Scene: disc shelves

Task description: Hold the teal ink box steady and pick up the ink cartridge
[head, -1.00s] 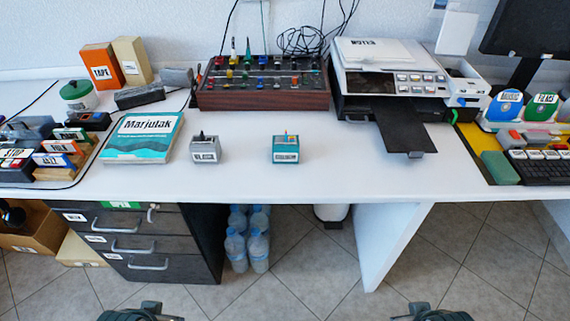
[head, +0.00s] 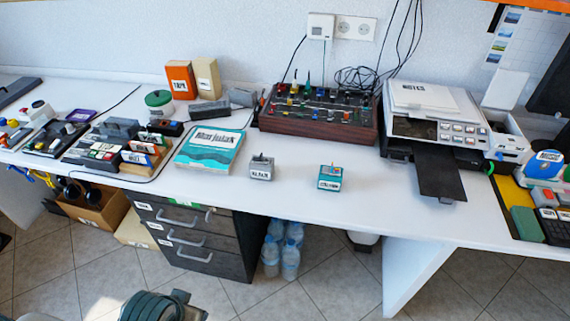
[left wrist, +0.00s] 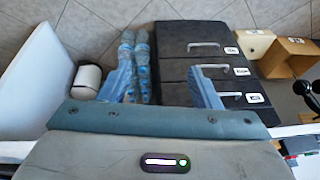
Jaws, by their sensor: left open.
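The teal ink box (head: 329,180) stands upright on the white desk, right of the middle in the head view, with a label on its front. A small piece shows at its top, too small to identify surely as the ink cartridge. My left arm shows at the bottom of the head view, well short of the desk. In the left wrist view, my left gripper (left wrist: 162,88) is open and empty, its two blue fingers wide apart over floor and drawers. The ink box is not in that view. My right gripper is in neither current view.
A grey labelled box (head: 261,168) stands left of the teal box. A teal book (head: 210,150) lies farther left. A wooden-sided panel (head: 318,122) and a printer (head: 435,120) with a dark tray stand behind. The desk front by the boxes is clear.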

